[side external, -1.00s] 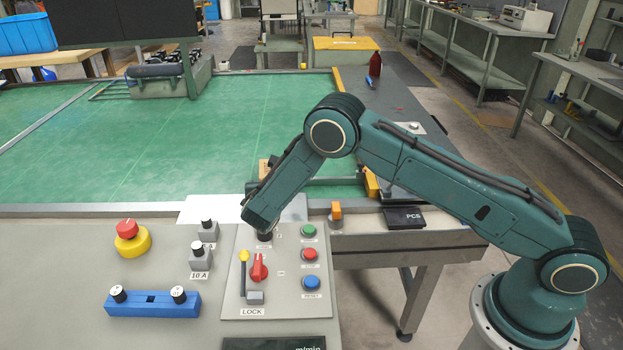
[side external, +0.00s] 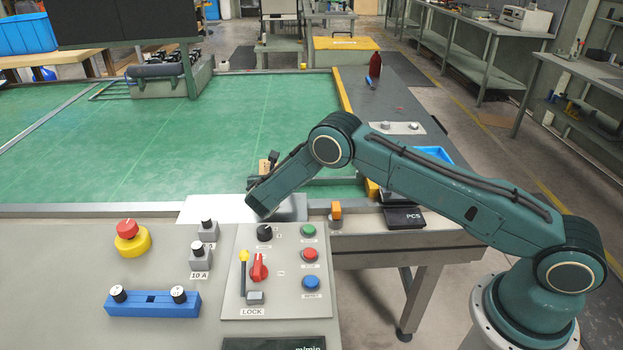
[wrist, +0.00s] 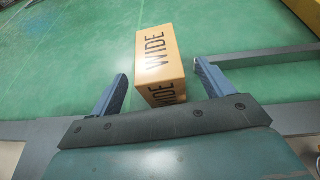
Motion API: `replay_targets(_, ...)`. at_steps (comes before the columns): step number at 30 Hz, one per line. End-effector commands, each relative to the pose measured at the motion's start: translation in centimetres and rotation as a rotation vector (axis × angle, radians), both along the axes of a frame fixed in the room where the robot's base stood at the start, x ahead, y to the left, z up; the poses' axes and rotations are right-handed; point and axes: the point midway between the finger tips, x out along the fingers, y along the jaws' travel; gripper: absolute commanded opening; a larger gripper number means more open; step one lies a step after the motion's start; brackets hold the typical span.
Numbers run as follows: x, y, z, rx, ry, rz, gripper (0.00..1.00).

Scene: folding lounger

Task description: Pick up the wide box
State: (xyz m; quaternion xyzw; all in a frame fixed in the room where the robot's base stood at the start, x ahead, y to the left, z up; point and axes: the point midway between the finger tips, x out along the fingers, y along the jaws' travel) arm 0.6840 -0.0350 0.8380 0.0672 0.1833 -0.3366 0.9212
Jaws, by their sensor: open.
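The wide box is an orange-tan box (wrist: 175,62) with WIDE printed in black on two faces. It stands on the green surface (wrist: 75,50). In the side external view, a small tan piece of it (side external: 264,166) shows behind my forearm; the rest is hidden. My gripper (wrist: 160,67) is open, with one blue-grey finger on each side of the box's near end in the wrist view. I cannot tell whether the fingers are down at the box's height.
A control panel with a red emergency button (side external: 126,229), knobs and coloured buttons lies in front. A grey rail (wrist: 270,55) is right of the box. A blue tray (side external: 434,154) shows behind my upper arm. The green surface left of the box is clear.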

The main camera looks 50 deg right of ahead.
Motion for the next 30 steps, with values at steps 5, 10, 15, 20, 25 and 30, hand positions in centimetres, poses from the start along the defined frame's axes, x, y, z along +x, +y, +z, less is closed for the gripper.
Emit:
replay_targets(5, 0.5, -0.4, -0.3, -0.001, 0.001, 0.001, 0.8)
replay_targets(10, 0.5, -0.5, -0.3, -0.001, 0.001, 0.0, 0.8)
replay_targets(15, 0.8, -0.7, -0.4, -0.001, -0.001, 0.0, 0.8)
replay_targets(20, 1.6, -1.3, -0.8, 0.001, -0.001, 0.0, 0.8)
replay_targets(25, 2.7, -2.2, -1.4, 0.0, -0.001, -0.001, 0.8)
replay_targets(30, 3.7, -2.9, -1.9, 0.0, 0.0, -0.001, 0.8)
